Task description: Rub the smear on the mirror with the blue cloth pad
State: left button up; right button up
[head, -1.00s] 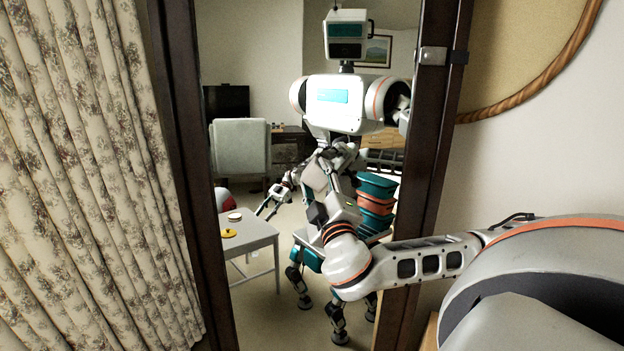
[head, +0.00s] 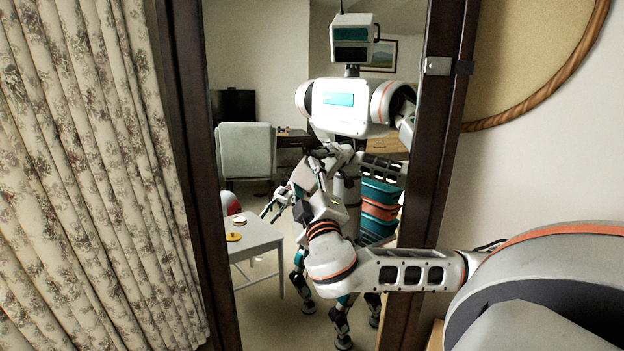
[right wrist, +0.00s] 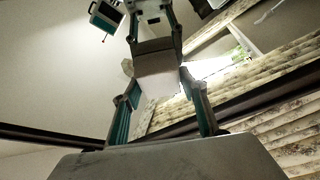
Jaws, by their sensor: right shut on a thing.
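The tall mirror (head: 262,55) stands ahead in a dark frame and reflects my body and the room. My right arm reaches in from the right, and its gripper (head: 319,182) is up at the mirror, overlapping my reflection. In the right wrist view its two teal fingers (right wrist: 163,102) are shut on the cloth pad (right wrist: 158,78), which looks pale grey here. The pad is at or very near the glass; I cannot tell if it touches. A faint greenish patch (right wrist: 127,67) shows beside the pad; I cannot tell if it is the smear. My left gripper shows only as a reflection.
A floral curtain (head: 85,170) hangs left of the mirror. A round rope-edged piece (head: 530,60) is on the wall at right. A metal hinge (head: 438,66) sits on the right frame post. The table, chair and stacked bins are reflections.

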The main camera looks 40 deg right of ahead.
aim_at(291, 177)
jog(key=shift+w+a, duration=1.2)
jog(key=shift+w, duration=0.05)
jog(key=shift+w+a, duration=1.1)
jog(key=shift+w, duration=0.25)
jog(key=shift+r+p, duration=0.6)
jog(key=shift+r, duration=0.35)
jog(key=shift+s+d+f, duration=0.15)
jog(key=shift+s+d, duration=0.15)
jog(key=shift+d, duration=0.05)
jog(key=shift+s+d, duration=2.3)
jog(key=shift+s, duration=0.2)
jog(key=shift+s+d, duration=0.9)
jog(key=shift+s, duration=0.2)
